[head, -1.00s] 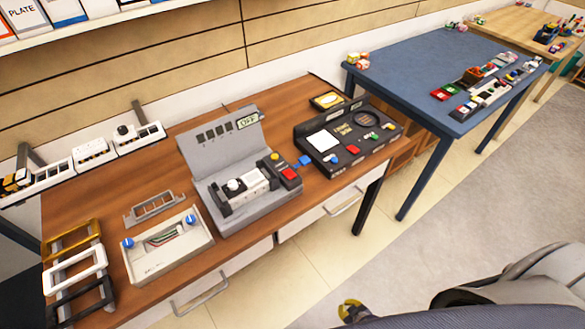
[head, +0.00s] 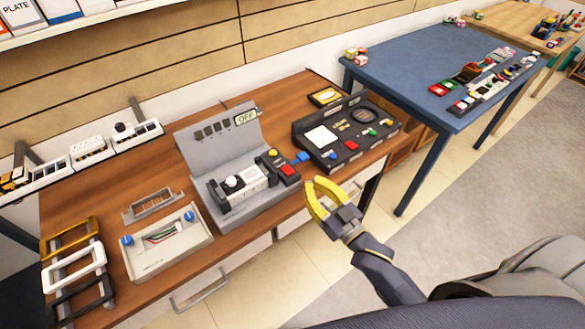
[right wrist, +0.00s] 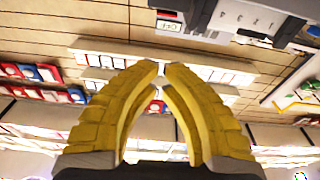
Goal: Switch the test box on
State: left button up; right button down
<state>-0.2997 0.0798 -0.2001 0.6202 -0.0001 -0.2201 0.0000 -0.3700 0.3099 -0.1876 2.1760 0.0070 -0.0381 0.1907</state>
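The grey test box (head: 250,210) stands on the wooden desk, its upright back panel showing a small display (head: 246,117) that reads OFF. A white module with a round knob (head: 233,183) sits in its cradle. A yellow button (head: 272,153) and a red button (head: 288,170) are on its right side, with a blue part (head: 299,158) beside them. My right gripper (head: 314,182) has yellow fingers, tips almost together, with nothing between them. It is in front of the desk, right of the box and apart from it. The right wrist view shows the closed-in fingers (right wrist: 162,70). My left gripper is out of view.
A black console (head: 345,140) with coloured buttons stands right of the box. A pale tray with blue knobs (head: 165,245) and several frames (head: 75,262) are to the left. A blue table (head: 420,60) stands at the far right. The floor in front is clear.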

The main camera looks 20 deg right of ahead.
jog(key=r, duration=0.3)
send_over(292, 177)
jog(key=w, duration=0.1)
jog(key=shift+a+f, duration=0.15)
jog(key=shift+s+f, duration=0.15)
jog(key=shift+f, duration=0.5)
jog(key=shift+s+f, duration=0.15)
jog(key=shift+f, duration=0.45)
jog(key=shift+s+d+f, duration=0.15)
jog(key=shift+d+f, duration=0.05)
jog(key=shift+f, duration=0.6)
jog(key=shift+a+y, duration=0.1)
jog(key=shift+y, duration=0.2)
